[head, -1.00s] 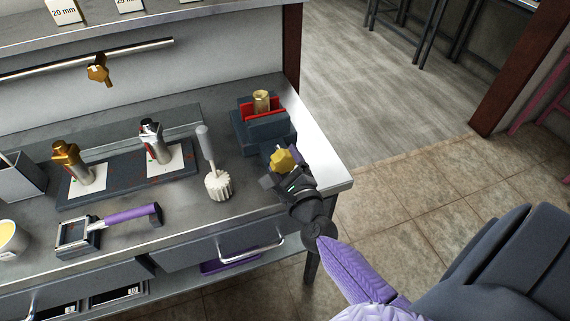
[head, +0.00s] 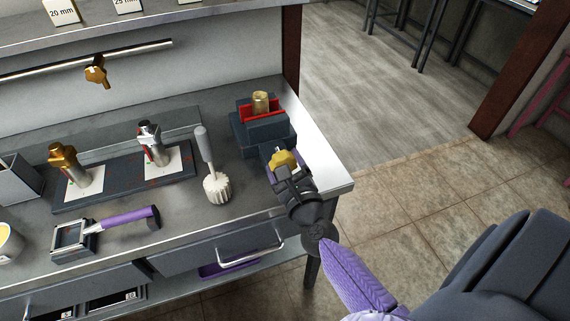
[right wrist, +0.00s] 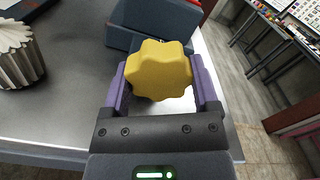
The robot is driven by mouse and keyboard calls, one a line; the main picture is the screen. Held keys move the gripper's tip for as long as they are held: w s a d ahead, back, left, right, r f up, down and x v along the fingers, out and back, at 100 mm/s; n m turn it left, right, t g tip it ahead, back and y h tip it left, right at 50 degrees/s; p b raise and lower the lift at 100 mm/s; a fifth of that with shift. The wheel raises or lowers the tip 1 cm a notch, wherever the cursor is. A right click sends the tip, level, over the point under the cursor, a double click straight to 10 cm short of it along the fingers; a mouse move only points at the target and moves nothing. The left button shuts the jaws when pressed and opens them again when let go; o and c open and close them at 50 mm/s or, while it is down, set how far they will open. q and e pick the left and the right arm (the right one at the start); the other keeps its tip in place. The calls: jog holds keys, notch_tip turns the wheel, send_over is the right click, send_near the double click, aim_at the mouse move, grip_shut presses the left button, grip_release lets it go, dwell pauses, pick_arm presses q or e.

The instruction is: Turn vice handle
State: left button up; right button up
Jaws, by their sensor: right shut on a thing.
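The vice (head: 262,128) is a dark blue-grey block at the right end of the bench, with red jaw faces around an upright brass fitting (head: 260,103). Its yellow lobed handle (head: 284,160) faces the bench's front edge. My right gripper (head: 283,165) is shut on the handle. In the right wrist view the handle (right wrist: 158,70) sits between the two purple fingers (right wrist: 160,88), one on each side, with the vice body (right wrist: 150,30) behind it. My left gripper is not in view.
A dark board (head: 120,185) holds two upright valves. A purple-handled tool (head: 118,222) lies nearer the front. A drawer handle (head: 240,258) sticks out below the bench edge.

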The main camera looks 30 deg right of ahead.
jog(key=shift+f, duration=0.15)
jog(key=o, duration=1.1)
jog(key=b+v, duration=0.1)
jog(key=v, duration=0.9)
jog(key=shift+a, duration=0.1)
